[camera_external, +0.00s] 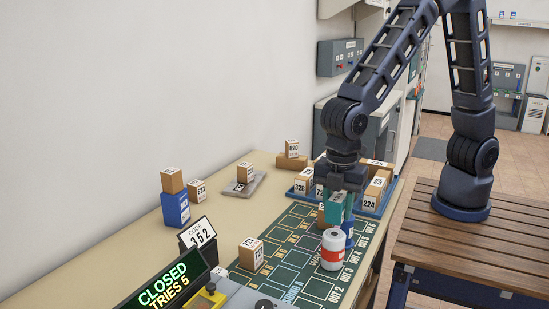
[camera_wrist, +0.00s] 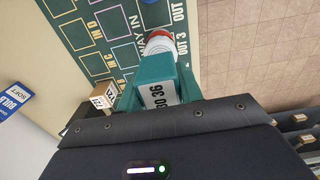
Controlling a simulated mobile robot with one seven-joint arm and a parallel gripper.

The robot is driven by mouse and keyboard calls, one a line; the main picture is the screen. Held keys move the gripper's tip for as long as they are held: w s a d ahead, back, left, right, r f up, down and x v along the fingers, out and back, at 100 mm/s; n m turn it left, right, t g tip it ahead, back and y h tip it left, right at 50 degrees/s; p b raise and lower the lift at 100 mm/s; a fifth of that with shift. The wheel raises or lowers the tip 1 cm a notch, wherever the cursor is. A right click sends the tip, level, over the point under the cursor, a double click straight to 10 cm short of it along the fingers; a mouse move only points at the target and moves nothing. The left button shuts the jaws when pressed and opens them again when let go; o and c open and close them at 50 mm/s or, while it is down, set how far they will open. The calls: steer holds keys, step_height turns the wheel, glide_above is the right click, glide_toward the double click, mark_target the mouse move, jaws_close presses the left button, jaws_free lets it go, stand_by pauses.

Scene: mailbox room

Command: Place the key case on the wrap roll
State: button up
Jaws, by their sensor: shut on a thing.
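My gripper (camera_external: 341,190) points down over the green mat and is shut on a teal box with a white label, which I take for the key case (camera_external: 336,209). It also shows in the wrist view (camera_wrist: 157,68), with black print on its label. The likely wrap roll (camera_external: 333,253) is a white cylinder with an orange-red band, upright on the mat. In the external view the case is above and slightly behind it, apart from it. In the wrist view the roll (camera_wrist: 158,42) is partly hidden beyond the case.
A blue cylinder (camera_external: 348,231) stands close behind the roll. A blue tray (camera_external: 300,188) of labelled cartons lies behind my gripper. A lone carton (camera_external: 250,254) stands on the mat's left side. The sign (camera_external: 165,283) reads CLOSED, TRIES 5. Several mat squares are free.

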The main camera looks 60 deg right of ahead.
mark_target(336, 220)
steer(key=shift+f, duration=1.9)
steer(key=shift+f, duration=0.15)
steer(key=o, duration=1)
step_height(336, 220, up, 12)
steer(key=shift+r, duration=0.15)
